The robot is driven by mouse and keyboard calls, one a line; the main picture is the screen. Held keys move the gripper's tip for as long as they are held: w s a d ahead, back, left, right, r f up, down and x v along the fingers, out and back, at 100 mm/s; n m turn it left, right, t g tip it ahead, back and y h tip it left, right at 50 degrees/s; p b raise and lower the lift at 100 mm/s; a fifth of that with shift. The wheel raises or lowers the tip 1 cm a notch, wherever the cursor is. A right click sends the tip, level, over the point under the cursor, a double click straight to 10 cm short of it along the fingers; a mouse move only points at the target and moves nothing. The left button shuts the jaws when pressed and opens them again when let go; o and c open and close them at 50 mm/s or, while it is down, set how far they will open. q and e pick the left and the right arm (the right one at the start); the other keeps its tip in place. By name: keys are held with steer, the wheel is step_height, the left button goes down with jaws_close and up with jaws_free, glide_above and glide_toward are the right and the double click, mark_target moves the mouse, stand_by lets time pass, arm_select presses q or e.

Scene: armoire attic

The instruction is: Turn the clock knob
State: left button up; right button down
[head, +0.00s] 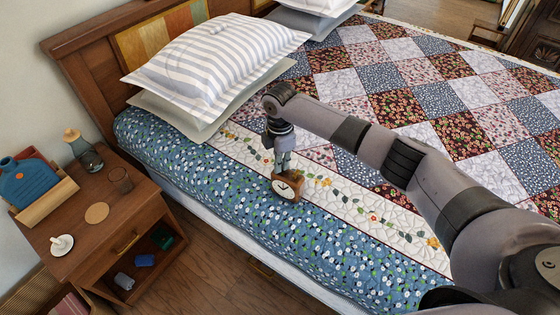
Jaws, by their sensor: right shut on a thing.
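A small wooden clock (286,187) with a round white face stands on the blue floral edge of the bed cover, beside the white embroidered band. My right gripper (282,168) points down onto the clock's top from above and is shut on a part of it. The knob itself is hidden by the gripper or too small to make out. My right arm reaches in from the lower right. My left gripper is not in view.
A wooden nightstand (118,225) at left holds a glass carafe (88,156), a brown cup (120,180), a round coaster (96,213) and a small white dish (62,245).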

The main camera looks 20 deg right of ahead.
stand_by(0.5)
steer(key=m+p, duration=0.2)
steer(key=p, duration=0.1)
steer(key=shift+r+m, duration=0.2)
steer(key=shift+m, duration=0.1)
steer(key=m+p, duration=0.2)
steer(key=shift+m, duration=0.3)
steer(key=m+p, duration=0.3)
steer(key=shift+m, duration=0.4)
steer(key=m+p, duration=0.2)
steer(key=m, duration=0.2)
steer(key=shift+p, duration=0.3)
steer(key=m+p, duration=0.2)
steer(key=m, duration=0.3)
steer(key=shift+f, duration=0.1)
steer(key=m+p, duration=0.1)
steer(key=m, duration=0.3)
steer(key=shift+m, duration=0.3)
steer(key=m+p, duration=0.1)
steer(key=m, duration=0.2)
steer(key=shift+m+p, duration=0.3)
steer(key=shift+m, duration=1.7)
